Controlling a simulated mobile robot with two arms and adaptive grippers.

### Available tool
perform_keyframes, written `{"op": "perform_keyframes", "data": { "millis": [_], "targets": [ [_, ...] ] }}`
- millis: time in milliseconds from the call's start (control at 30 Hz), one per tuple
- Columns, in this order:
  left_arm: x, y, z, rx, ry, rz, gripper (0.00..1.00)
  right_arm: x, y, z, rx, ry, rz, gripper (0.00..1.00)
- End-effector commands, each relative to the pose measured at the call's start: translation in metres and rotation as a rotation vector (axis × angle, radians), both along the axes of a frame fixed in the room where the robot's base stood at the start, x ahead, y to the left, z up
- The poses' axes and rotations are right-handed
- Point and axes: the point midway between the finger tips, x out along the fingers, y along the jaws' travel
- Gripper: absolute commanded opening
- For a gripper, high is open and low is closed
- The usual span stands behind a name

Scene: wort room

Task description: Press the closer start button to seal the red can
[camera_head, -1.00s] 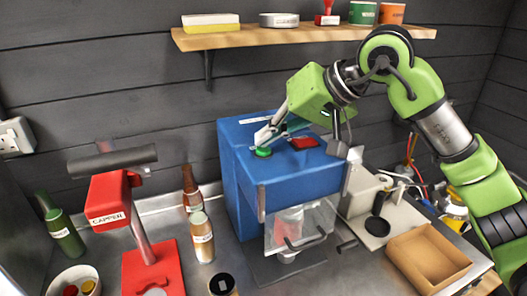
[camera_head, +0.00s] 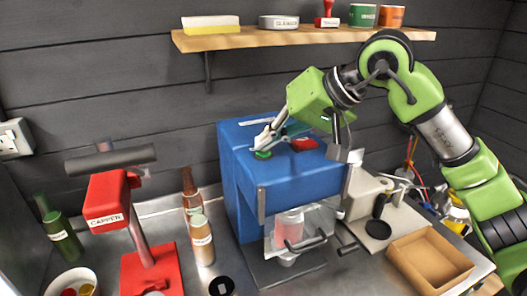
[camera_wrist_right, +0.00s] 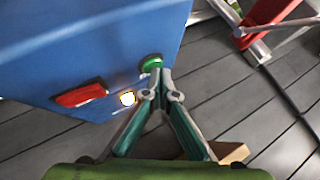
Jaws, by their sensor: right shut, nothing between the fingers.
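The closer (camera_head: 300,185) is a blue box machine on the steel bench. Its green start button (camera_head: 262,154) is on the top, near the left edge, and also shows in the right wrist view (camera_wrist_right: 151,61). My right gripper (camera_head: 266,144) is shut and empty, fingers pointing down. Its fingertips (camera_wrist_right: 160,76) are right at the button and overlap its edge; I cannot tell whether they press it. The can (camera_head: 289,224) looks pale red behind the clear guard at the closer's front. My left gripper is not in view.
A red button or switch (camera_head: 304,144) and a lit white lamp (camera_wrist_right: 128,98) are on the closer's top. The red capper (camera_head: 150,268) and bottles (camera_head: 201,240) stand left. An empty cardboard tray (camera_head: 430,262) sits right. A wooden shelf (camera_head: 290,36) is above.

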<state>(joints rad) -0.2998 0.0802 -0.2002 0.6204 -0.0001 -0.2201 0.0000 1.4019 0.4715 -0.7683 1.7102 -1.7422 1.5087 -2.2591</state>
Motion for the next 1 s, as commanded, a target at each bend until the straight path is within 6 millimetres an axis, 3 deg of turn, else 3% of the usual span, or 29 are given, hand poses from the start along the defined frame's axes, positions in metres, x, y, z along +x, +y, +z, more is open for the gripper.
{"op": "perform_keyframes", "data": {
  "millis": [1000],
  "targets": [
    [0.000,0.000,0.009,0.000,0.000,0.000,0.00,0.000,0.000,0.016,-0.001,0.001,0.000,0.00]
  ]
}}
